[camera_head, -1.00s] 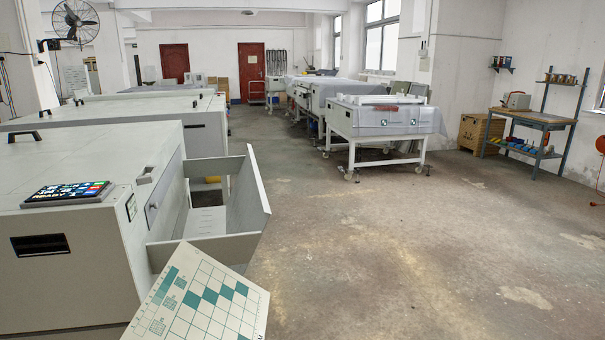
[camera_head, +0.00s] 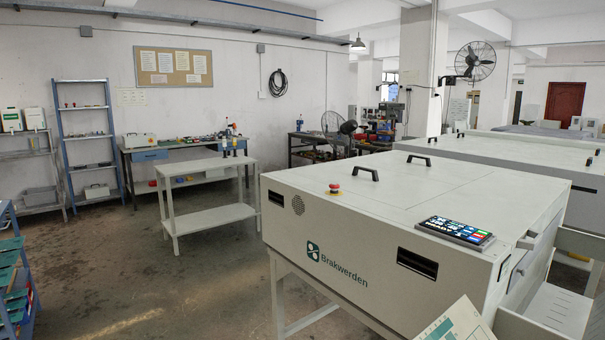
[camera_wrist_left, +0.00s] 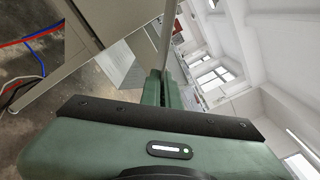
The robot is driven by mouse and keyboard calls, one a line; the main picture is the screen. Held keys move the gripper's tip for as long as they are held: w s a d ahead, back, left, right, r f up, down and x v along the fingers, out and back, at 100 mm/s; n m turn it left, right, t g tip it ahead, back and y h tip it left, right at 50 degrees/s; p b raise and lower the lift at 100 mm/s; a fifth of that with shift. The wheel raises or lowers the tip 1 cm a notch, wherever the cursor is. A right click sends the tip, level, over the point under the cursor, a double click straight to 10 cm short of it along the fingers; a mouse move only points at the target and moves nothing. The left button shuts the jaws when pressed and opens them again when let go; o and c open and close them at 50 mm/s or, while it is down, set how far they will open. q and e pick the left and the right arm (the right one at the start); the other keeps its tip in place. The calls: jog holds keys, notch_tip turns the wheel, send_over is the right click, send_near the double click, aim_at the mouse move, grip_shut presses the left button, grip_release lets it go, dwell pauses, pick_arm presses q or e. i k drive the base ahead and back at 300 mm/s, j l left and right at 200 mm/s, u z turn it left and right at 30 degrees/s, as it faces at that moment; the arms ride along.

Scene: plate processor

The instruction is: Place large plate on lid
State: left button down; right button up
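The large plate (camera_head: 455,323) is pale with teal squares. Only its upper corner shows at the bottom right of the head view, in front of the processor. My left gripper (camera_wrist_left: 160,88) shows in the left wrist view with its green fingers close together on a thin pale strip (camera_wrist_left: 165,42), which looks like the plate seen edge-on. The lid (camera_head: 405,185) is the flat pale top of the Brakwerden processor, with two black handles. No plate lies on it. My right gripper is not in view.
A red stop button (camera_head: 334,188) and a tilted display (camera_head: 455,233) sit on the processor's top. An open tray (camera_head: 560,312) juts out at its right side. A white table (camera_head: 207,213) stands behind left, and a blue rack (camera_head: 14,275) at the far left. Floor between is clear.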

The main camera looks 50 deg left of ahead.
aim_at(330, 165)
jog(key=i+j+u, duration=0.1)
jog(key=j+u, duration=0.35)
jog(key=j, duration=0.15)
jog(key=i+j+u, duration=0.2)
jog(key=j+u, duration=0.25)
jog(key=i+j+u, duration=0.25)
jog(key=j+u, duration=0.2)
jog(key=i+j+u, duration=0.7)
jog(key=u, duration=0.2)
jog(key=i+j+u, duration=0.15)
jog(key=i+u, duration=0.25)
jog(key=i+j+z, duration=0.1)
jog(key=i+z, duration=0.15)
jog(key=i, duration=0.2)
jog(key=i+j+z, duration=0.3)
jog(key=i, duration=0.15)
jog(key=i+j+z, duration=0.25)
jog(key=i, duration=0.2)
jog(key=i+j+z, duration=0.2)
jog(key=z, duration=0.25)
jog(key=i+j+z, duration=0.25)
jog(key=z, duration=0.2)
jog(key=i+j+z, duration=0.1)
jog(key=j+z, duration=0.35)
jog(key=i+j+z, duration=0.1)
jog(key=j+z, duration=0.2)
jog(key=z, duration=0.15)
jog(key=j+z, duration=0.45)
